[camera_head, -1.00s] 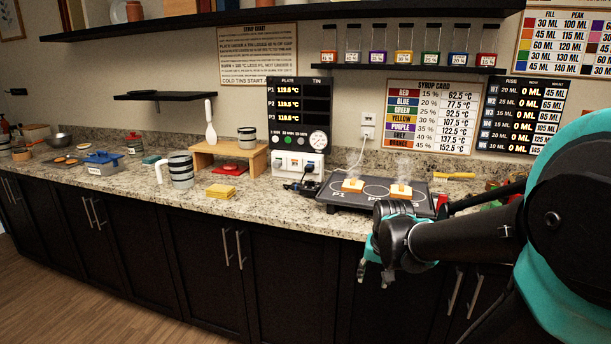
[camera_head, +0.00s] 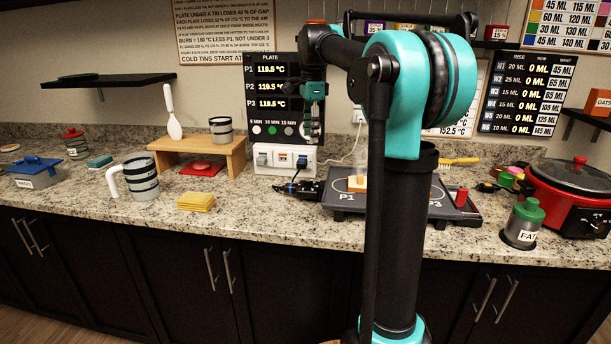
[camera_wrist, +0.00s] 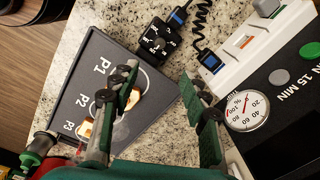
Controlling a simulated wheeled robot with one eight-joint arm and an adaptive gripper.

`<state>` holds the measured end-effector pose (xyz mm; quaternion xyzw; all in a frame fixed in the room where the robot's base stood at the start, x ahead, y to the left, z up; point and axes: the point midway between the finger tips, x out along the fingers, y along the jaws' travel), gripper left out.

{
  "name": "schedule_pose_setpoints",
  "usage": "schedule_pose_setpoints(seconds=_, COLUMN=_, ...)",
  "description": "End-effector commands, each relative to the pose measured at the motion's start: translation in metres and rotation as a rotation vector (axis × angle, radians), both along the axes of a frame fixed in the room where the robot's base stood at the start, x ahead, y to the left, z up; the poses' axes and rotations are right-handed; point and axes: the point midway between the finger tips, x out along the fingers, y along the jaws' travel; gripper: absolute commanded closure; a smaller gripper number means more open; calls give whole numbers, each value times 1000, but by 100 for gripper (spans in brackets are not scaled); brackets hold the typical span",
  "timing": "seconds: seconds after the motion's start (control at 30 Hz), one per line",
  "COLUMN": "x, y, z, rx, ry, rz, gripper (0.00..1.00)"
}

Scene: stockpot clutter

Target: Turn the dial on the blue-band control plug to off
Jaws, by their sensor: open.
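A black block with white markings on its face (camera_wrist: 158,40) lies on the granite counter beside the hot plate (camera_wrist: 75,80). It has a blue band at one end, and a coiled black cord runs from it toward a blue-edged plug (camera_wrist: 210,62) at the white socket strip (camera_wrist: 250,40). The setting of its dial is too small to read. In the head view the dark block (camera_head: 300,188) sits in front of the strip. My gripper (camera_wrist: 165,98) is open and empty, with its fingers apart from the block. In the head view my gripper (camera_head: 315,112) hangs before the display panel.
The hot plate (camera_head: 345,212) holds toast-like pieces right of the block. A round gauge (camera_wrist: 246,110) is on the panel. A wooden stand (camera_head: 200,147), striped jug (camera_head: 141,178) and yellow sponges (camera_head: 197,201) stand left. The front counter there has free room.

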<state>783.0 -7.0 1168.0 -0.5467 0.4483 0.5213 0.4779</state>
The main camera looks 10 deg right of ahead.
Motion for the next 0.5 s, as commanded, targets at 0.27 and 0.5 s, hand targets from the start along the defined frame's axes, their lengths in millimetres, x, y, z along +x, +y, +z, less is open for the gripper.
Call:
schedule_pose_setpoints(seconds=0.27, x=3, y=0, z=-52, rx=0, ry=-1, rz=2, gripper=54)
schedule_pose_setpoints(seconds=0.5, x=5, y=1, z=-100, rx=0, ry=-1, rz=3, gripper=54)
